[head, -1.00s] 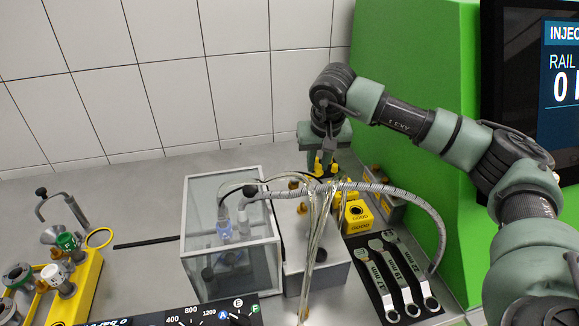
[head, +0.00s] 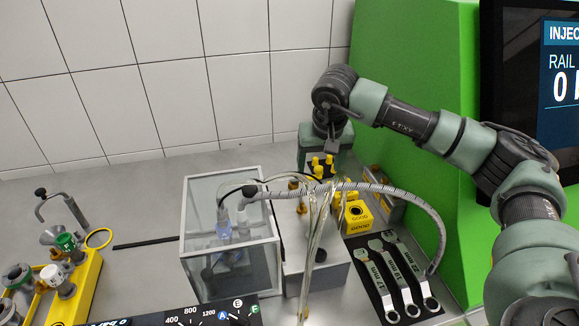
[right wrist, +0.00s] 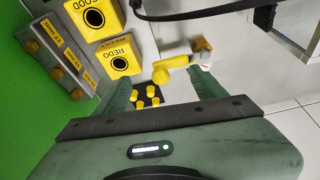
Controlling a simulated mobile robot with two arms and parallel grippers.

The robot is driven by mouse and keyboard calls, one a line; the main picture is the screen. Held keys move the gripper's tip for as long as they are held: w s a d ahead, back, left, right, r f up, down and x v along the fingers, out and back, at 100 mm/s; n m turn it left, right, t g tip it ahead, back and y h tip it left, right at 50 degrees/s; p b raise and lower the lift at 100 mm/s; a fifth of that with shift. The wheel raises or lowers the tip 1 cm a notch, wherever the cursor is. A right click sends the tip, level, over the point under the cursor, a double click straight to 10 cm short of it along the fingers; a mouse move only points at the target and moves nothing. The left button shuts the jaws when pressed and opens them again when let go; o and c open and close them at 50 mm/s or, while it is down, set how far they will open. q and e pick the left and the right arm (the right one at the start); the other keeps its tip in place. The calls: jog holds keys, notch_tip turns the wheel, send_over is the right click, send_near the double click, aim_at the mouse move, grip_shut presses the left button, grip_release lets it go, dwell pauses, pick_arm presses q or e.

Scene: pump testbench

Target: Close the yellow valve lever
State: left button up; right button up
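The yellow valve lever (right wrist: 176,62) shows in the right wrist view as a short yellow bar with a grey and white fitting at its right end. I cannot clearly make it out in the head view. My right gripper (right wrist: 163,84) is open and empty, its two green fingers wide apart. The lever lies just beyond the fingertips, closer to the right-hand finger in that view; I cannot tell whether they touch. In the head view the right gripper (head: 325,160) points down behind the grey block. My left gripper is not in view.
A black plate with yellow pegs (right wrist: 146,97) shows between the fingers. Yellow GOOD (head: 356,217) and REDO (right wrist: 118,62) boxes stand nearby. A grey hose (head: 400,195) arches in front. A clear box (head: 232,255) stands left; wrenches (head: 392,270) lie right. The green machine wall is close.

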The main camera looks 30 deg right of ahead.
aim_at(319, 167)
jog(key=shift+r, duration=0.1)
jog(key=shift+r+p, duration=2.2)
jog(key=shift+r, duration=0.7)
